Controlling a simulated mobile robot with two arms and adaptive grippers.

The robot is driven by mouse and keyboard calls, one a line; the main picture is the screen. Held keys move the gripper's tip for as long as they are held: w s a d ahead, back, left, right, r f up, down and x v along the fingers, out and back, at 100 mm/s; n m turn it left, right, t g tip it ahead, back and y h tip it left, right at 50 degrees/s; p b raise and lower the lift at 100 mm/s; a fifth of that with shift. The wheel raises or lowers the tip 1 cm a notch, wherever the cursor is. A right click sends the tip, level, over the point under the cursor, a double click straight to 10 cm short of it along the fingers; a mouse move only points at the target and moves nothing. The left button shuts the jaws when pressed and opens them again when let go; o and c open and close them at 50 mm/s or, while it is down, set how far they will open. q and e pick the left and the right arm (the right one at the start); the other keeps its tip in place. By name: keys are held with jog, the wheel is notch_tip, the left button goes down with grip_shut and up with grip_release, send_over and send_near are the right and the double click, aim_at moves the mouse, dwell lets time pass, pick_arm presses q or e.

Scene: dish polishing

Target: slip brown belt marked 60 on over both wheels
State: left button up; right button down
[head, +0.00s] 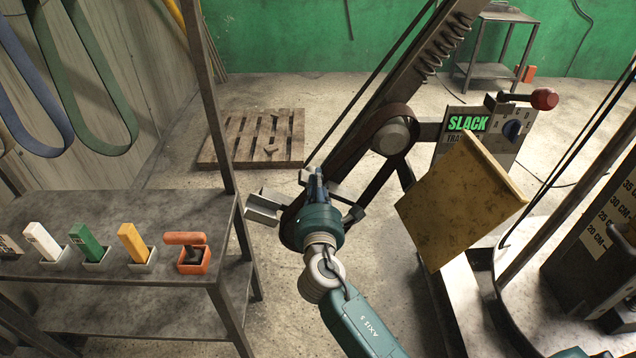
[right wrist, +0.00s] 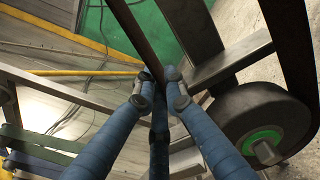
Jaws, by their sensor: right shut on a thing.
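My right gripper (head: 316,180) is in the middle of the head view, at the left side of the belt machine. In the right wrist view its blue fingers (right wrist: 158,88) are shut on a dark brown belt strip (right wrist: 136,40). The brown belt (head: 401,113) curves over the upper grey wheel (head: 389,136) in the head view. Another wheel (right wrist: 262,122) with a green hub shows in the right wrist view, with a dark band passing beside it. My gripper hides part of the belt's lower run in the head view. No mark 60 is readable. My left gripper is not in view.
A SLACK panel (head: 468,124) with a blue dial and red-knobbed lever (head: 543,98) stands right of the upper wheel. A tilted yellow-brown plate (head: 452,210) is below it. A metal table (head: 180,295) with coloured blocks is at left. A pallet (head: 253,140) lies behind.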

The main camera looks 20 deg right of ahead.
jog(key=shift+w+d+r, duration=0.1)
jog(key=shift+w, duration=0.15)
jog(key=c, duration=1.7)
grip_release()
jog(key=shift+c, duration=0.2)
jog(key=shift+s, duration=0.3)
jog(key=v, duration=1.1)
jog(key=shift+s, duration=0.25)
